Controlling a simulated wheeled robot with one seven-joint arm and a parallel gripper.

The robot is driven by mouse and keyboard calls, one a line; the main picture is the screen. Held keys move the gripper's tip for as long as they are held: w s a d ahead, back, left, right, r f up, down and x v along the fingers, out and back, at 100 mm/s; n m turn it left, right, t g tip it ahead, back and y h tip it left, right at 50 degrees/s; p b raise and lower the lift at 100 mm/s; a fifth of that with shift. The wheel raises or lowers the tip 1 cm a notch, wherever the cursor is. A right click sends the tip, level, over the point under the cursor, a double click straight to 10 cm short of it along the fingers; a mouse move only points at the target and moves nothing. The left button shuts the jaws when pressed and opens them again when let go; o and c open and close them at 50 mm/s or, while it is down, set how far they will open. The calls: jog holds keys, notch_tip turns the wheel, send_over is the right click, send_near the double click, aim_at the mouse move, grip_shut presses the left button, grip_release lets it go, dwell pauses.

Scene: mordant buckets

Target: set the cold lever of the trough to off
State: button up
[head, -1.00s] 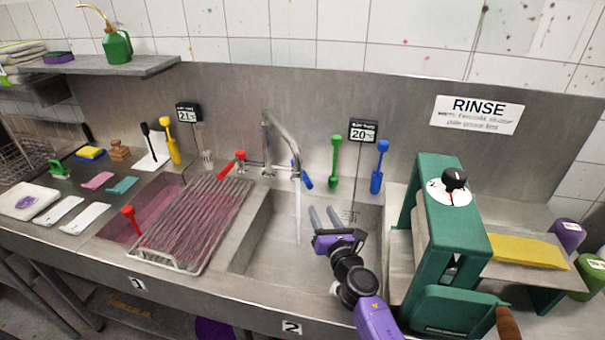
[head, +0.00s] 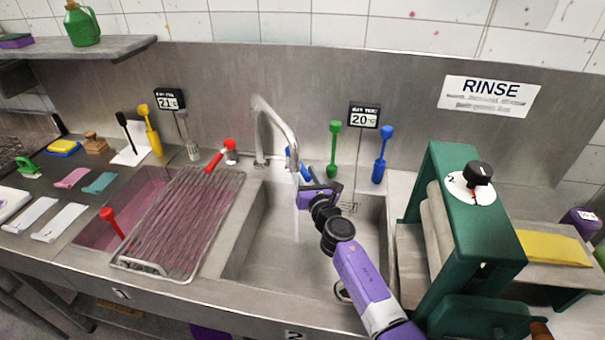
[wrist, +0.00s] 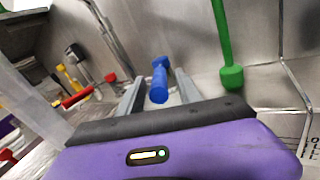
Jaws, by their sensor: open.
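The trough's tap (head: 277,125) stands at the back of the right basin, and a pale stream of water falls from its spout. The blue cold lever (head: 291,165) is to the right of the tap, partly hidden by the spout and my gripper. In the wrist view the blue lever (wrist: 159,82) shows between my two fingers, its rounded end towards me. My gripper (wrist: 160,95) is open, its fingers on either side of the lever; I cannot tell whether they touch it. The red lever (head: 221,155) is on the tap's left side.
A green-handled tool (head: 333,150) and a blue-handled tool (head: 382,155) stand behind the basin, right of my gripper. A wire rack (head: 185,225) covers part of the left basin. A green press (head: 455,215) stands to the right.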

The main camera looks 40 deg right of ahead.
jog(key=shift+w+d, duration=0.25)
jog(key=shift+w, duration=0.4)
grip_shut()
dwell(1.0)
